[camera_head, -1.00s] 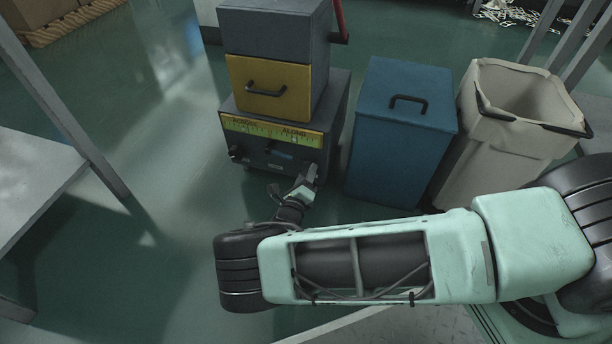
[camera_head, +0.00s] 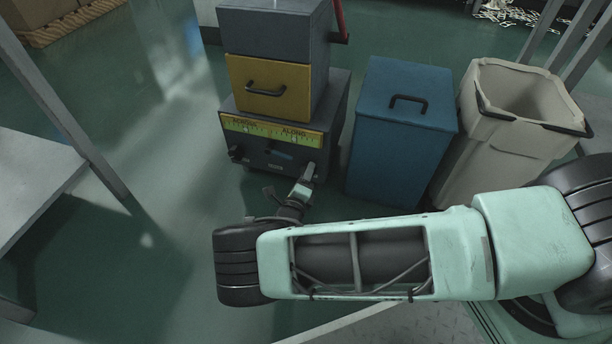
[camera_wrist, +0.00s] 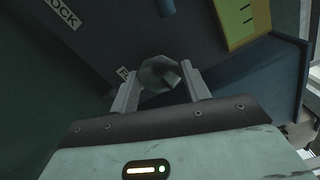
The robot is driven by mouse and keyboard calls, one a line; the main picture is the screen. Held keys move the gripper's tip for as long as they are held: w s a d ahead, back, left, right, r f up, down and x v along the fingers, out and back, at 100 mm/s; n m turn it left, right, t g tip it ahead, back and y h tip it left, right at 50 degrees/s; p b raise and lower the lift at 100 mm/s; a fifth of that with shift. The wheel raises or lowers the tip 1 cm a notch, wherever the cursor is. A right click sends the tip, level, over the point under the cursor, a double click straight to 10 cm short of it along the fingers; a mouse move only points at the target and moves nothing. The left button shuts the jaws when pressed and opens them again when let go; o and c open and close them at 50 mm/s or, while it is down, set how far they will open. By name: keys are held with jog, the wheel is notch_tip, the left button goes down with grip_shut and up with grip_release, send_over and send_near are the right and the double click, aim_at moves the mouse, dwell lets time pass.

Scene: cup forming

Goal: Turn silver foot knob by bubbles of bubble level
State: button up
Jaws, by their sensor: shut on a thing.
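The machine has a dark grey base (camera_head: 270,158) with a yellow-green level strip (camera_head: 272,131) marked ALONG on its right part. In the wrist view a faceted silver-grey knob (camera_wrist: 159,74) sits between the two fingers of my gripper (camera_wrist: 158,88), which is shut on it. In the head view my gripper (camera_head: 308,176) is at the lower right of the base's front face, and the knob there is hidden behind it. A black knob (camera_head: 236,153) shows at the left of the front face. The bubbles are too small to read for certain. The level strip also shows at the wrist view's upper right (camera_wrist: 240,18).
A yellow drawer (camera_head: 268,88) with a black handle is above the strip. A blue bin (camera_head: 402,135) stands close to the right of the machine, with a beige bin (camera_head: 510,130) beyond it. Open floor lies to the left. A grey table (camera_head: 35,185) is at the far left.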

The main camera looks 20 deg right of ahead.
jog(key=o, duration=1)
jog(key=shift+s+a, duration=0.1)
jog(key=p+v, duration=0.5)
jog(key=v, duration=1.2)
